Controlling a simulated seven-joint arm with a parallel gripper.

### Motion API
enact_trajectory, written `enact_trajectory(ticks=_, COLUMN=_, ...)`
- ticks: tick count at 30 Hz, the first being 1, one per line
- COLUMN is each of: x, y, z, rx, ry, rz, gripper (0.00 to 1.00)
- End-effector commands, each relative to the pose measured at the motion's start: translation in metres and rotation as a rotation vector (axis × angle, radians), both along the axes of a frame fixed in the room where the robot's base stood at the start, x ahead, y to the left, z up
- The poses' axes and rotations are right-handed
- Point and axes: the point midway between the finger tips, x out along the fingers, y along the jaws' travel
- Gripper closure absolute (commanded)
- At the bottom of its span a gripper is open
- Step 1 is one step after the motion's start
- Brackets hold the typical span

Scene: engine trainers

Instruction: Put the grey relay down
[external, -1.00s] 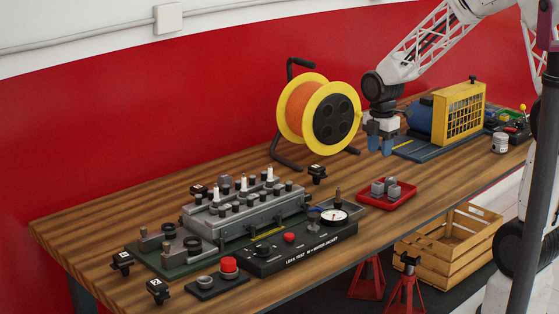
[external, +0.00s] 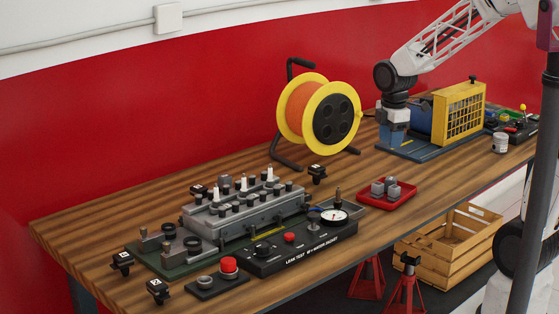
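Several small grey blocks (external: 385,187), which look like relays, sit in the red tray (external: 401,202) on the right part of the bench. No grey relay shows at the fingertips.
A yellow-orange cable reel (external: 318,113) stands left of my gripper. The engine unit with a yellow grille (external: 459,110) is close on its right. A grey engine block (external: 245,212) and a black leak-test box (external: 290,243) lie front left.

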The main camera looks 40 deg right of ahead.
Motion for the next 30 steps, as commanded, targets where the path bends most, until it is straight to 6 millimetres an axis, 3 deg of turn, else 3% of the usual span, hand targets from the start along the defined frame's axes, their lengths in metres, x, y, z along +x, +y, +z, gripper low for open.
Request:
enact_trajectory(ticks=6, x=-0.048, y=0.012, z=0.035, rx=0.017, ry=-0.049, rz=-0.289, gripper=0.60)
enact_trajectory(ticks=15, x=-0.116, y=0.026, z=0.068, rx=0.065, ry=-0.109, rz=-0.700, gripper=0.60)
enact_trajectory(ticks=24, x=-0.180, y=0.036, z=0.085, rx=0.134, ry=-0.156, rz=-1.082, gripper=0.60)
enact_trajectory(ticks=30, x=-0.202, y=0.039, z=0.087, rx=0.165, ry=-0.169, rz=-1.227, gripper=0.60)
